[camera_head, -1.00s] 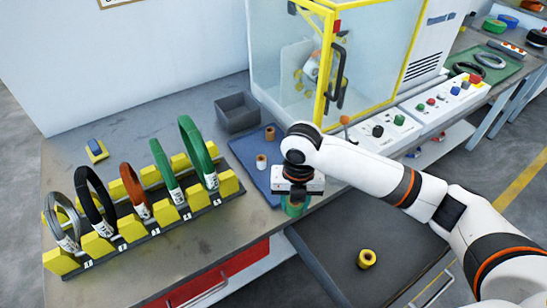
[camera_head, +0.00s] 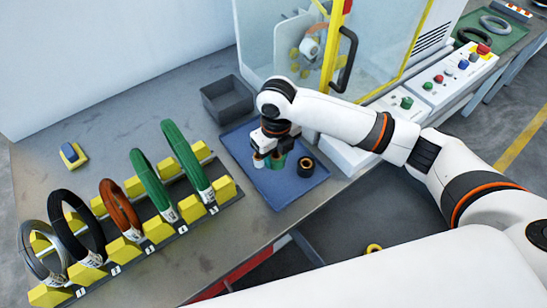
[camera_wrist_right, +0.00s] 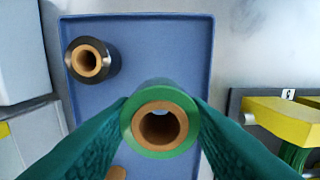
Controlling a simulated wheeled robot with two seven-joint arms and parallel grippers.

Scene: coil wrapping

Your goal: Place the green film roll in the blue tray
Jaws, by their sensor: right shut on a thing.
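The green film roll (camera_wrist_right: 160,92) has a brown core and sits between the two green fingers of my right gripper (camera_wrist_right: 160,125) in the right wrist view. In the head view my right gripper (camera_head: 276,160) is low over the blue tray (camera_head: 283,198), and the roll shows only partly. I cannot tell whether the roll touches the tray floor. A dark roll (camera_head: 305,167) with a brown core stands in the tray to the right of the gripper. A pale-sided roll (camera_head: 258,161) is close on its left. My left gripper is not in view.
A rack (camera_head: 150,240) with several upright coils stands left of the tray. A grey bin (camera_head: 228,101) is behind it, and a glass-fronted machine (camera_head: 290,45) behind to the right.

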